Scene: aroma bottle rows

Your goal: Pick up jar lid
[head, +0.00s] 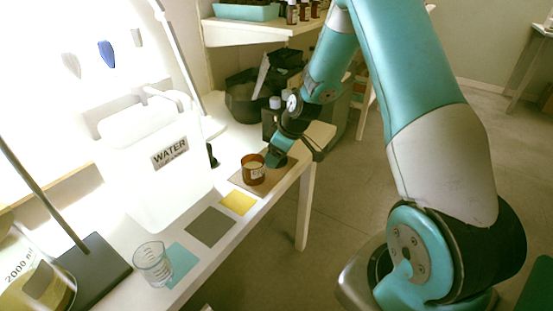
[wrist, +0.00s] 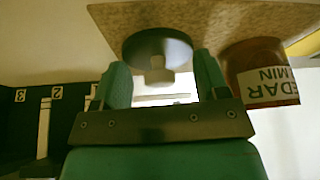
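The jar lid (wrist: 148,43) is a dark round disc with a pale knob (wrist: 157,70), lying on a brown speckled mat (wrist: 235,16) in the wrist view. My gripper (wrist: 161,63) has its two green fingers apart, one on each side of the knob, with gaps visible between. The amber jar (wrist: 258,66) with a cedar label stands just right of the fingers. In the head view, my gripper (head: 278,158) is low over the mat (head: 240,181), right beside the jar (head: 253,174). The lid is not clearly visible there, being hidden by my gripper.
A white water canister (head: 150,185) stands left of the mat. Yellow (head: 238,203), grey (head: 210,227) and teal squares (head: 181,258) and a glass beaker (head: 153,266) line the table front. Dark equipment (head: 255,95) and a bottle shelf (head: 250,30) are behind.

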